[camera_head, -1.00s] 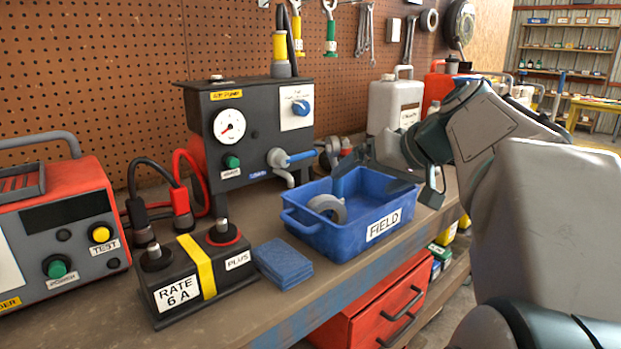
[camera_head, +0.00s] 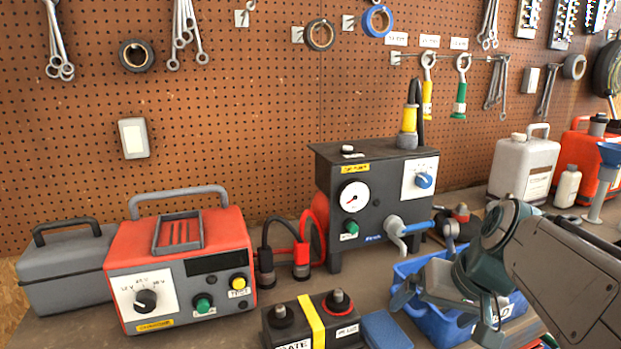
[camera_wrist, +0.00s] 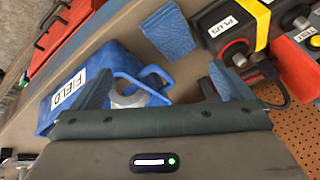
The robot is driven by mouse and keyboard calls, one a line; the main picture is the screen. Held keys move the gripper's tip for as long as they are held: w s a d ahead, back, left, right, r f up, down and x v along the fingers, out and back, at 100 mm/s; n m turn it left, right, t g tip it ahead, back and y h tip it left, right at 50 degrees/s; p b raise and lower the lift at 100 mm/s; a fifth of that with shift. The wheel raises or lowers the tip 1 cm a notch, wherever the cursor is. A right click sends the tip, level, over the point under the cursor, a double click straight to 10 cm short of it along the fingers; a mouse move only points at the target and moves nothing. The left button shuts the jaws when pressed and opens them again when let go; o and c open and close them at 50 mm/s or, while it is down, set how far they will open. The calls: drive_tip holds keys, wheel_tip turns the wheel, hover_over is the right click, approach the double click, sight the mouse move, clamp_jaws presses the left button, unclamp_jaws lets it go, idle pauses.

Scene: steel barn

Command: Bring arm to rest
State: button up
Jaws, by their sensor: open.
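My gripper (camera_wrist: 160,85) is open, with its two fingers wide apart in the wrist view and nothing between them touching either finger. In the head view my arm reaches in from the right, and my gripper (camera_head: 465,300) is over the blue bin (camera_head: 413,318), partly hiding it. The bin also shows in the wrist view (camera_wrist: 60,122), with a FIELD label and a grey roll (camera_wrist: 127,97) inside.
A black battery (camera_head: 290,333) with a yellow strap and a blue pad (camera_head: 385,330) sit left of the bin. A black pump unit (camera_head: 335,215), a red tester (camera_head: 180,265) and a grey toolbox (camera_head: 68,268) stand behind. White and red jugs (camera_head: 522,168) stand at right.

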drive_tip(key=s+a+n+g+h+p, duration=0.1)
drive_tip(key=s+a+p, duration=0.3)
drive_tip(key=s+p, duration=0.4)
drive_tip(key=shift+a+r+n+g+h+p, duration=0.4)
drive_tip(key=shift+g+h+p, duration=0.1)
drive_tip(key=shift+h+p, duration=0.15)
